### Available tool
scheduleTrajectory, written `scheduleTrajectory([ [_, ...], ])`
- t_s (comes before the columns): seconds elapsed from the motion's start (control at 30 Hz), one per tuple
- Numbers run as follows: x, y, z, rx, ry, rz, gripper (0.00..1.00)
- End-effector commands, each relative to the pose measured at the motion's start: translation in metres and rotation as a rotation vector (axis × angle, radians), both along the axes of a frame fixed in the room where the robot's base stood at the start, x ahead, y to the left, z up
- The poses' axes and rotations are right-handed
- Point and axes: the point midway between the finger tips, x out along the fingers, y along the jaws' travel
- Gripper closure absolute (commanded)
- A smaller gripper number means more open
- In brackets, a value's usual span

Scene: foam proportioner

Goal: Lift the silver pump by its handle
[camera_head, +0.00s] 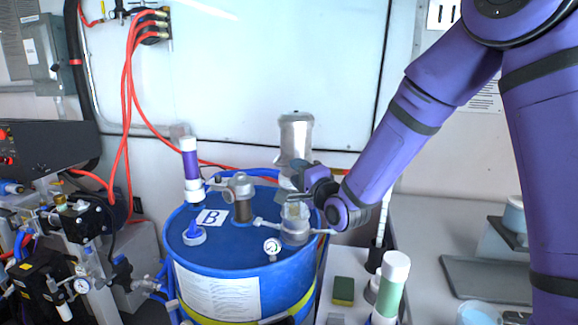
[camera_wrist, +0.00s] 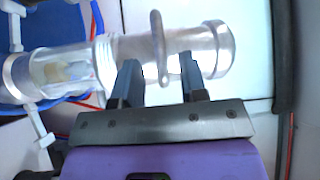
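The silver pump (camera_head: 296,135) stands upright on the blue drum (camera_head: 222,258), its clear lower housing near the drum's right rim. My gripper (camera_head: 292,194) is at the pump's middle, reaching in from the right. In the wrist view the pump (camera_wrist: 198,50) lies sideways across the picture, and its loop-shaped handle (camera_wrist: 158,47) sticks out toward me. My gripper (camera_wrist: 159,66) is open, with one finger on each side of the handle's lower end. Gaps show between handle and fingers. In the head view my gripper hides the handle.
A purple-and-white tube (camera_head: 190,166), a second fitting (camera_head: 240,194) and a gauge (camera_head: 272,246) stand on the drum. A green-and-white tube (camera_head: 391,284) and a sponge (camera_head: 343,290) are at the right. Red hoses (camera_head: 128,90) run down the wall behind.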

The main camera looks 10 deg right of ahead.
Motion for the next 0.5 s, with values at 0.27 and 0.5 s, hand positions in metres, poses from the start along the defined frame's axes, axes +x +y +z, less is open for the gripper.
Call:
scheduleTrajectory([
  [0.27, 0.034, 0.016, 0.005, -0.001, 0.000, 0.000, 0.61],
  [0.5, 0.042, 0.019, 0.006, -0.002, 0.001, -0.001, 0.61],
])
